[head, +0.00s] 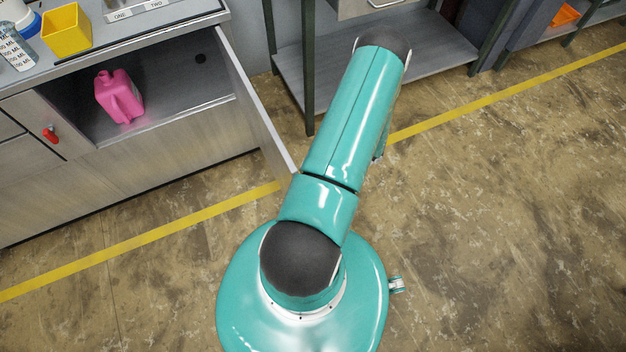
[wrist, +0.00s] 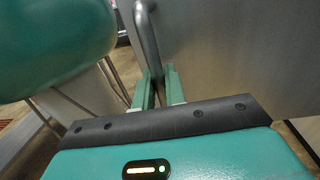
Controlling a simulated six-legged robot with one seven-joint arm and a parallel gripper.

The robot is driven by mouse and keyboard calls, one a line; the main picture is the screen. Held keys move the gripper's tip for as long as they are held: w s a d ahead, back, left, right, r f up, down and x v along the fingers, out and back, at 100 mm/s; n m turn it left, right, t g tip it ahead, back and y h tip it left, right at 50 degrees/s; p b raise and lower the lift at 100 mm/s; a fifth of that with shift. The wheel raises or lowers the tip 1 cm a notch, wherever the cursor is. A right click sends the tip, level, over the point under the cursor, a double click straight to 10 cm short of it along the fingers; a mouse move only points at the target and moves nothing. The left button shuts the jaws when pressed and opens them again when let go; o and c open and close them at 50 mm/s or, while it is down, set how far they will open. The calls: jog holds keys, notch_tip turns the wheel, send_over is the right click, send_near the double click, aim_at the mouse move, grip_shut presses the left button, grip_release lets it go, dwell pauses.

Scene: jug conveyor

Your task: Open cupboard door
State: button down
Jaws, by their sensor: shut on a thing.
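The cupboard door (head: 260,110) stands swung wide open, hinged at the right side of the cupboard (head: 170,165) and seen nearly edge-on in the head view. In the wrist view the grey door panel (wrist: 235,50) fills the right side. A curved metal door handle (wrist: 148,38) runs down between the two green fingers of my gripper (wrist: 159,80), which is shut on it. The gripper is hidden behind my arm in the head view. Inside the open cupboard is a pink jug (head: 120,97).
A yellow box (head: 66,32) and a measuring container (head: 14,50) stand on the counter. A red handle (head: 50,134) is on the front left of the opening. A metal shelf table (head: 430,55) stands behind my arm. The floor (head: 500,200) to the right is clear.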

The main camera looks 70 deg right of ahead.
jog(key=c, duration=1.6)
grip_release()
jog(key=shift+w, duration=0.1)
jog(key=shift+o, duration=0.2)
jog(key=v, duration=1.4)
